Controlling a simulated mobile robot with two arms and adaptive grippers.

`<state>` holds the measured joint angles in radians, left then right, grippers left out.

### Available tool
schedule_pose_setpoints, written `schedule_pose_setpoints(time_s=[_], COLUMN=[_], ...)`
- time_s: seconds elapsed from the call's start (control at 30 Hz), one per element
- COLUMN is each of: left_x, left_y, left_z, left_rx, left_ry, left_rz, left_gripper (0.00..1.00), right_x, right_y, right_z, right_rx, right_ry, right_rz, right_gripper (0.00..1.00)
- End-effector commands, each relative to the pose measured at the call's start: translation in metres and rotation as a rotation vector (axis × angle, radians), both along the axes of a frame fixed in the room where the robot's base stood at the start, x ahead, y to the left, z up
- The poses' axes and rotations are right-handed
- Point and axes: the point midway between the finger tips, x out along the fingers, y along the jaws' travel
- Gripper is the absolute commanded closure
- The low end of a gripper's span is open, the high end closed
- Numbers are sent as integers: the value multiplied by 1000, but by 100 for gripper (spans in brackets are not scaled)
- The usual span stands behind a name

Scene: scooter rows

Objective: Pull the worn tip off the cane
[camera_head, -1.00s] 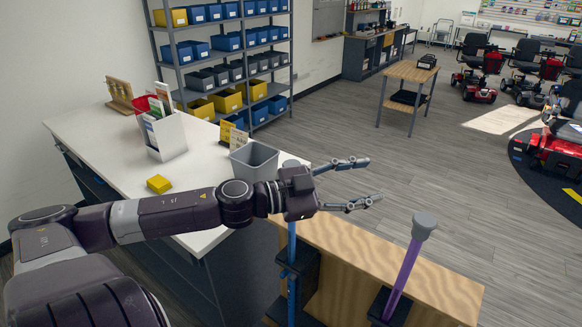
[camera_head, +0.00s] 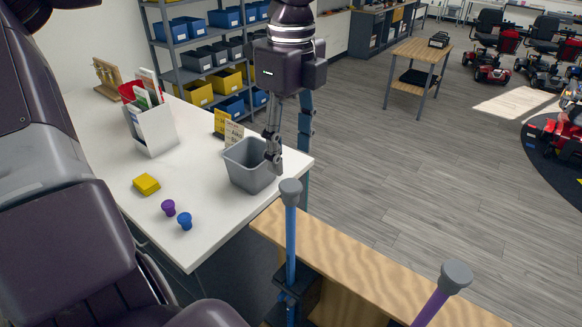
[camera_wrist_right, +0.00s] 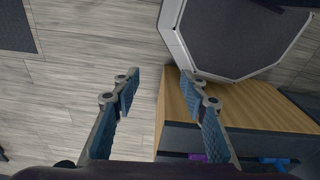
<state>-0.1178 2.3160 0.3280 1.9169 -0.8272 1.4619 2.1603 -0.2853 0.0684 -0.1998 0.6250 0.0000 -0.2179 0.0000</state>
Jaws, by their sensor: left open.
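A blue cane (camera_head: 290,238) stands upright in a clamp, with a worn grey tip (camera_head: 290,187) on its top end. A purple cane (camera_head: 430,309) stands tilted at the right with a grey tip (camera_head: 456,275). My left gripper (camera_head: 288,155) points down, open and empty, its fingers a little above and behind the blue cane's tip, apart from it. A small purple tip (camera_head: 168,207) and a small blue tip (camera_head: 185,220) lie on the white table. My right gripper (camera_wrist_right: 160,85) is open and empty in the right wrist view, above a wooden top.
A grey bin (camera_head: 245,172) stands at the white table's (camera_head: 195,245) corner, beside my left fingers. A yellow block (camera_head: 146,184) and a white brochure holder (camera_head: 152,130) stand farther left. The wooden bench (camera_head: 350,262) carries the clamps. Open floor lies to the right.

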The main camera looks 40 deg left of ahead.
Motion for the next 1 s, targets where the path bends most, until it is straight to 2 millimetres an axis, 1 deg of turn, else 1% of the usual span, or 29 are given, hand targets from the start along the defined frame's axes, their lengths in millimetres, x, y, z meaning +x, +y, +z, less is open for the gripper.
schedule_pose_setpoints(time_s=[0.07, 0.23, 0.33, 0.47, 0.57, 0.7, 0.77, 0.83, 0.9, 1.0], left_x=[0, 0, 0, 0, 0, 0, 0, 0, 0, 0], left_y=[0, 0, -1, -1, -1, -1, -1, -1, 0, 0], left_z=[0, -1, -3, -11, -21, -40, -48, -60, -71, -82], left_rx=[-1, -3, -4, -5, -5, -7, -6, -6, -3, -4], left_ry=[-1, -1, 0, -1, -1, -1, -2, -2, -3, -2], left_rz=[-1, -2, -2, -2, -2, -3, -3, -1, -1, -1], left_gripper=[50, 50, 50, 50, 50, 50, 50, 50, 50, 50], right_x=[-5, -26, -32, -29, -20, -9, -8, -8, -10, -12], right_y=[-5, -16, -20, -20, -18, -10, -6, -3, -3, -3], right_z=[0, -1, -3, -8, -13, -23, -28, -35, -49, -62], right_rx=[-6, -19, -25, -25, -21, -12, -7, -3, -3, -3], right_ry=[7, 35, 45, 41, 28, 11, 10, 10, 12, 15], right_rz=[1, 5, 6, 6, 5, 3, 2, 1, 1, 1], right_gripper=[60, 60, 60, 60, 60, 60, 60, 60, 60, 60])
